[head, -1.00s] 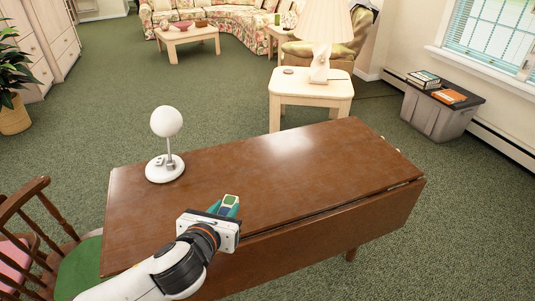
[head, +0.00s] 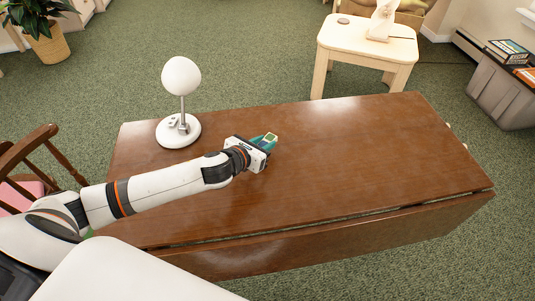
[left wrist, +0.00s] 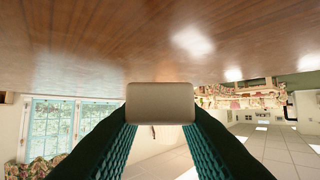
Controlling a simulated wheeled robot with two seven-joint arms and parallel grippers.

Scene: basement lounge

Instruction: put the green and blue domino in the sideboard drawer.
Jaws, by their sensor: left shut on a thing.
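My left gripper (head: 268,142) reaches over the brown table, with teal fingers shut on a small domino (head: 270,137). The domino's green face shows between the fingertips in the head view. In the left wrist view, its plain beige side (left wrist: 160,103) sits between the two teal fingers, apart from the tabletop. No blue on it can be made out. I cannot identify the sideboard or an open drawer. My right gripper is not in view.
The brown drop-leaf table (head: 350,150) is mostly bare. A white globe lamp (head: 181,78) stands on it behind my left forearm. A wooden chair (head: 35,165) is at the left. A cream side table (head: 365,45) and a grey bin (head: 505,90) stand beyond on green carpet.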

